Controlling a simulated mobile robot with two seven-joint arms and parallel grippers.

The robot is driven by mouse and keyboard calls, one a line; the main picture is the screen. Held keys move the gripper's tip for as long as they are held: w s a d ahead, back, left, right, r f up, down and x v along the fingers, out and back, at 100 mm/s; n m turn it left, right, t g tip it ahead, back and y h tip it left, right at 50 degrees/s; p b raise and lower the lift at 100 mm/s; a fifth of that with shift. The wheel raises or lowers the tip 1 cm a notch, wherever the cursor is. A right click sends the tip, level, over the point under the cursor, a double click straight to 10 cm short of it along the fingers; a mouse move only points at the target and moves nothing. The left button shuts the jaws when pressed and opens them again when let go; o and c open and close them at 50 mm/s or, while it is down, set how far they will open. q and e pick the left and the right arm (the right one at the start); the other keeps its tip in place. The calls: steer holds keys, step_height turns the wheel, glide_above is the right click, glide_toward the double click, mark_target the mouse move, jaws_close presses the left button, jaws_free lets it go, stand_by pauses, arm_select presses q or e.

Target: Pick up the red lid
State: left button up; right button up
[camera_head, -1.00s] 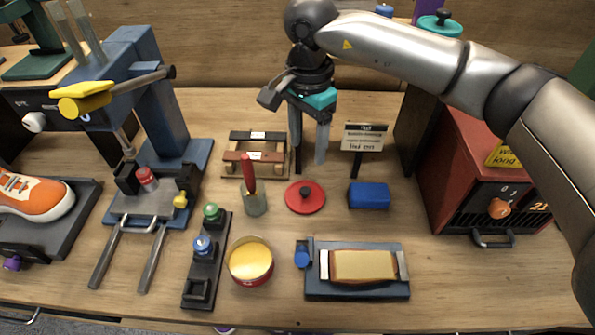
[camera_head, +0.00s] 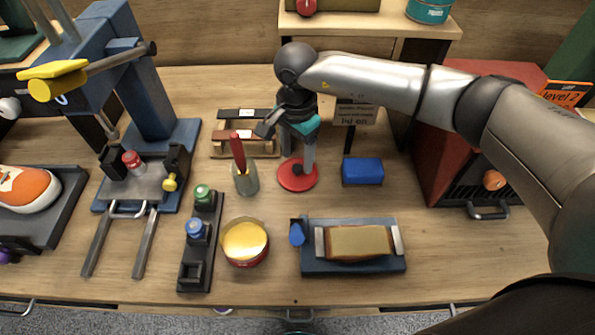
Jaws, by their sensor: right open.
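The red lid (camera_head: 298,182) lies flat on the wooden table, right of the grey cup with a red-handled tool (camera_head: 246,178). It is a round disc with a dark knob at its middle, partly covered by my gripper. My right gripper (camera_head: 298,162) points down over the lid, its fingers open and close to the knob. I cannot tell whether the fingers touch it. My left gripper is not in view.
A blue block (camera_head: 362,172) lies just right of the lid. A sign (camera_head: 355,116) and a wooden rack (camera_head: 246,140) stand behind. An open tin with yellow contents (camera_head: 245,243) and a blue-based holder (camera_head: 352,265) are in front. A red oven-like box (camera_head: 470,130) stands at right.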

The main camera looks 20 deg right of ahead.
mark_target(298, 167)
step_height(298, 167, down, 3)
steer(key=shift+w+d+f, duration=0.1)
steer(key=shift+f, duration=0.1)
jaws_close()
stand_by(0.5)
